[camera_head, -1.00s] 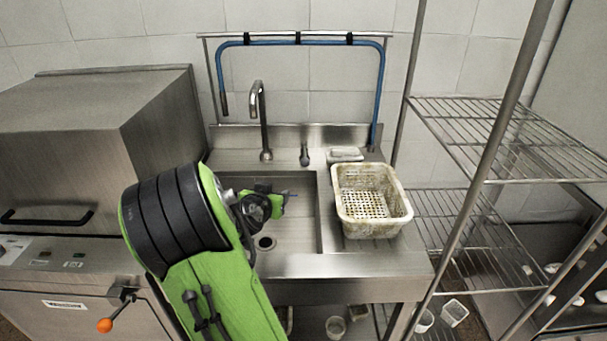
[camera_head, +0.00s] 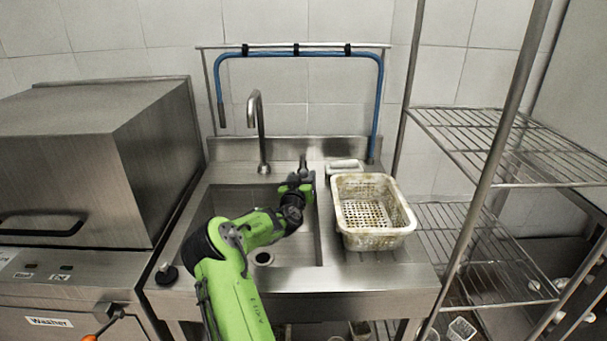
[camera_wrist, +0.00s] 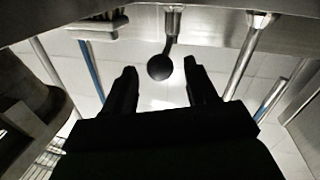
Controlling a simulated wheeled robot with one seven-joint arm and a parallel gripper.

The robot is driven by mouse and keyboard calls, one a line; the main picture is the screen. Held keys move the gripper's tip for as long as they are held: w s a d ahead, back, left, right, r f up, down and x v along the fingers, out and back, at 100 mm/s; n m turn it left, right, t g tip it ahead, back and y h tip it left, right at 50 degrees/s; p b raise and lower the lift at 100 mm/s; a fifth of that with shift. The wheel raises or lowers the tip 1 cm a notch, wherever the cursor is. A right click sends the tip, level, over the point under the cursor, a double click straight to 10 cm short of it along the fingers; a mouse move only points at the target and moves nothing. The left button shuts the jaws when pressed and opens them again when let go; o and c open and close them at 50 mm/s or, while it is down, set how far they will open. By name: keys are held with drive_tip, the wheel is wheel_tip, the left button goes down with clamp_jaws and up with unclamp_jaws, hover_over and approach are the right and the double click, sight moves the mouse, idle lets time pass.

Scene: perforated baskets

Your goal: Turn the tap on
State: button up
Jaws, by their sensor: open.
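The tap's curved metal spout (camera_head: 258,125) rises from the back ledge of the steel sink (camera_head: 285,278). A small tap handle (camera_head: 303,166) stands to the right of the spout. In the wrist view, which looks upside down, the handle with its dark round knob (camera_wrist: 160,66) shows between my finger tips, beyond them. My gripper (camera_head: 303,181) is over the back right part of the basin, close in front of the handle. In the wrist view my gripper (camera_wrist: 160,80) is open with nothing between its fingers. I cannot tell whether it touches the handle.
A dirty white perforated basket (camera_head: 373,237) stands on the drainboard right of the basin. A white block-like item (camera_head: 343,166) lies behind it. A blue hose (camera_head: 379,95) hangs on a rail above. A steel washer (camera_head: 95,160) is at left, wire shelves (camera_head: 510,140) at right.

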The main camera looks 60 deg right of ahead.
sight(303, 166)
drive_tip(key=shift+x, duration=1.45)
clamp_jaws()
